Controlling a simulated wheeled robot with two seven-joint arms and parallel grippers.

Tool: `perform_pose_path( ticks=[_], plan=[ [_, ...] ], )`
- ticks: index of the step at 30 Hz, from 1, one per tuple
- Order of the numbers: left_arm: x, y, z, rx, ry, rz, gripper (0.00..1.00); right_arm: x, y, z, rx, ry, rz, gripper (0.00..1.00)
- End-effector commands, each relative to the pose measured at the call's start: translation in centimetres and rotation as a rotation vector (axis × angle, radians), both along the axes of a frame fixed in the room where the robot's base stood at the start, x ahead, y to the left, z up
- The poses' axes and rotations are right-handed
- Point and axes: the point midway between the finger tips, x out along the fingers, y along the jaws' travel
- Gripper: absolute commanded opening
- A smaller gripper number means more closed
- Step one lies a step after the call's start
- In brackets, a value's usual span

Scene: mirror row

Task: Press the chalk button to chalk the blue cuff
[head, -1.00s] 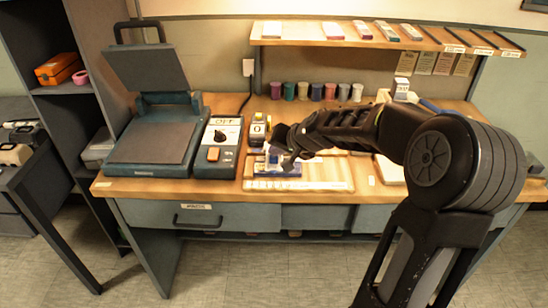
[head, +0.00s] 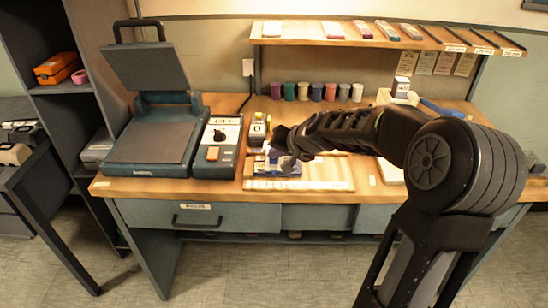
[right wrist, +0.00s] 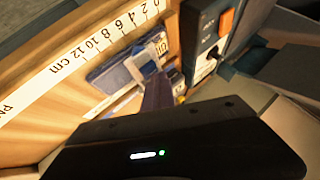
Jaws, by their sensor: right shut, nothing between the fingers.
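My right gripper (head: 284,157) reaches in from the right and is shut, with nothing held. It is low over a blue-and-white piece (head: 268,167) on the pale board at the front of the bench. In the right wrist view, the dark finger (right wrist: 157,93) is beside this blue piece (right wrist: 118,70), close to a pale upright part; I cannot tell whether they touch. The gripper hides part of this spot. I cannot clearly make out the chalk button or tell the cuff from its holder. My left gripper is not in view.
A control box (head: 217,148) with an OFF dial and orange switch stands left of the gripper, beside an open press (head: 150,148). A small yellow-and-black unit marked 0 (head: 258,130) stands just behind. A ruler strip (head: 300,185) edges the board. Several coloured jars (head: 315,92) line the back.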

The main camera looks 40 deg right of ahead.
Motion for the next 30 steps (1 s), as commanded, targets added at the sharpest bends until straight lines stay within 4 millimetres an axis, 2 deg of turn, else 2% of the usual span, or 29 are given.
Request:
perform_pose_path(
  ticks=[8, 19, 30],
  plan=[
    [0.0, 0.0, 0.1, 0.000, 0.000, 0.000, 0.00, 0.0, 0.1, 0.0, 0.001, 0.003, 0.001, 0.00],
    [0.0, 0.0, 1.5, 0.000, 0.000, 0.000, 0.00, 0.0, 0.1, 1.7, 0.002, 0.002, 0.001, 0.00],
    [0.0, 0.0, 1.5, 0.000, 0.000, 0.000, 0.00, 0.0, 0.1, 1.8, 0.002, 0.001, 0.000, 0.00]
  ],
)
